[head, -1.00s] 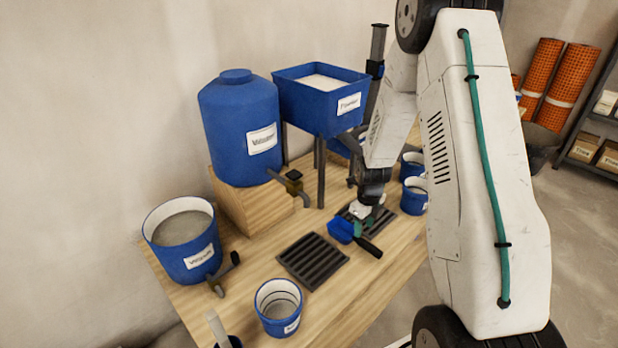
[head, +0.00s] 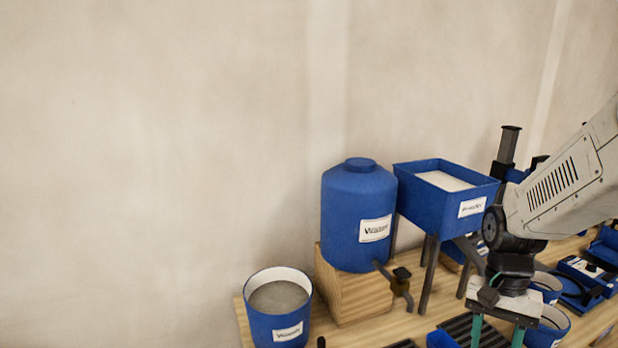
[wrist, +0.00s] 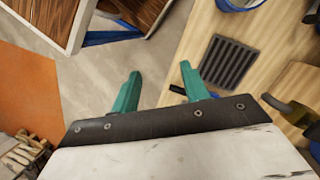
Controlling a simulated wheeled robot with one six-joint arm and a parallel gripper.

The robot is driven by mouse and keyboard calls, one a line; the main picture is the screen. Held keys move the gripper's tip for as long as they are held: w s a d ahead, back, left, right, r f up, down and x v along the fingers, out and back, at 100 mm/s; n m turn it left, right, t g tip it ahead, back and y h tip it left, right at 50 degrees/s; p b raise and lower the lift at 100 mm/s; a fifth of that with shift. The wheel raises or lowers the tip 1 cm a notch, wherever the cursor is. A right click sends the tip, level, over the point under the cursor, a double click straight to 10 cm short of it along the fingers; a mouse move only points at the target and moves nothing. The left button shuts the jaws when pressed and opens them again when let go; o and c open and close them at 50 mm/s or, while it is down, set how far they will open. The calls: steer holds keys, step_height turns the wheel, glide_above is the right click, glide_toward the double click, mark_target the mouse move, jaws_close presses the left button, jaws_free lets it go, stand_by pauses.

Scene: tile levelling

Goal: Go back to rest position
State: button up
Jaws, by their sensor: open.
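My gripper (head: 497,334) is at the lower right of the head view, above the wooden workbench (head: 350,334), pointing down. Its two teal fingers are apart with nothing between them. In the wrist view the open fingers (wrist: 160,90) reach out over the bench edge and floor. A blue tool (head: 441,339) shows partly at the bottom edge of the head view, left of the fingers. In the wrist view a small blue and dark piece (wrist: 186,94) shows behind the right finger, mostly hidden.
A blue water tank (head: 357,215) stands on a wooden block (head: 350,290). A blue hopper (head: 437,205) on legs stands close behind my wrist. A blue bucket (head: 279,328) is at left. A dark grate (wrist: 231,62) lies on the bench. Buckets and blue cases crowd the right.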

steer(key=s+a+r+n+t, duration=0.2)
steer(key=s+a+r+n, duration=0.1)
steer(key=s+r, duration=0.3)
steer(key=s+a+r+n+t, duration=0.2)
steer(key=s+a+r+n, duration=0.2)
steer(key=r, duration=0.4)
steer(key=shift+s+n+t+h, duration=0.3)
steer(key=shift+s+n, duration=0.3)
steer(key=shift+s, duration=0.6)
